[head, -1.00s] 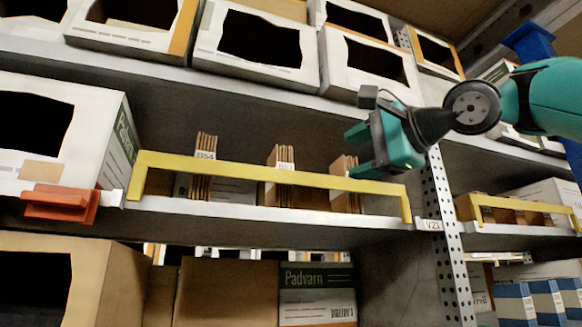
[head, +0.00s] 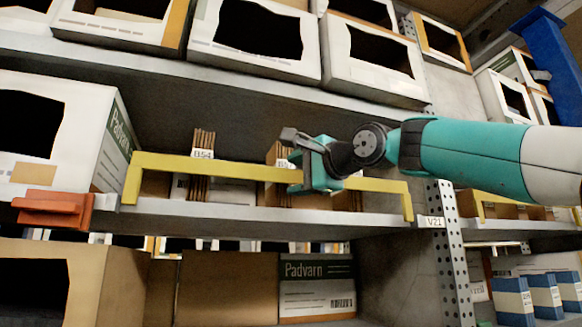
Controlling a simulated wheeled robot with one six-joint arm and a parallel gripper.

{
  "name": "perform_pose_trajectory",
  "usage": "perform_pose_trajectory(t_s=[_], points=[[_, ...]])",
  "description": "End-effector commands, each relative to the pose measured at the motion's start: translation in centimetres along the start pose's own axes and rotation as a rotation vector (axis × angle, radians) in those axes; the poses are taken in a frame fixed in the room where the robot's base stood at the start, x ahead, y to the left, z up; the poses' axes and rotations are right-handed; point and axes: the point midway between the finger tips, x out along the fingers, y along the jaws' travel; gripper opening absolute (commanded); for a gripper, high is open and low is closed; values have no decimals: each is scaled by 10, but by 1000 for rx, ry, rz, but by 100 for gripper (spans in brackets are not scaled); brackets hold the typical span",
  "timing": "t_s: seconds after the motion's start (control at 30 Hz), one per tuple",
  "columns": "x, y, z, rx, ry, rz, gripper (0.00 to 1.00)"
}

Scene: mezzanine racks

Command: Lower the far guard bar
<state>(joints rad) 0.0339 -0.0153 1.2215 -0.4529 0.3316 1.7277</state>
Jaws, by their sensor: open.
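A yellow guard bar (head: 225,170) spans the middle shelf opening, raised on short end legs above the shelf edge. A second yellow guard bar (head: 480,201) is on the bay to the right, partly hidden by my arm. My gripper (head: 300,172) is open at the first bar, right of its middle. It covers a short stretch of that bar; I cannot tell whether the bar lies between the fingers or whether they touch it.
Upright cardboard pieces (head: 203,165) stand behind the first bar. A red-orange block (head: 52,208) sits at its left end. A perforated post (head: 447,250) with a V21 label (head: 432,222) divides the bays. White boxes (head: 375,60) fill the upper shelf.

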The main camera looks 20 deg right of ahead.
Motion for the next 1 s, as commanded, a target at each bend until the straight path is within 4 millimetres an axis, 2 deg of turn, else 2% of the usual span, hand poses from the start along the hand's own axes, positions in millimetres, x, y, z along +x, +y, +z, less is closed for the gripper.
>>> perform_pose_trajectory(t_s=[0.1,0.2,0.5,0.77,1.0], points=[[14,-2,0,0,-1,1,60],[19,-1,0,0,0,-1,60],[21,0,0,-1,0,-1,60],[21,0,0,-1,0,-1,0],[20,2,0,-6,0,-12,0]])
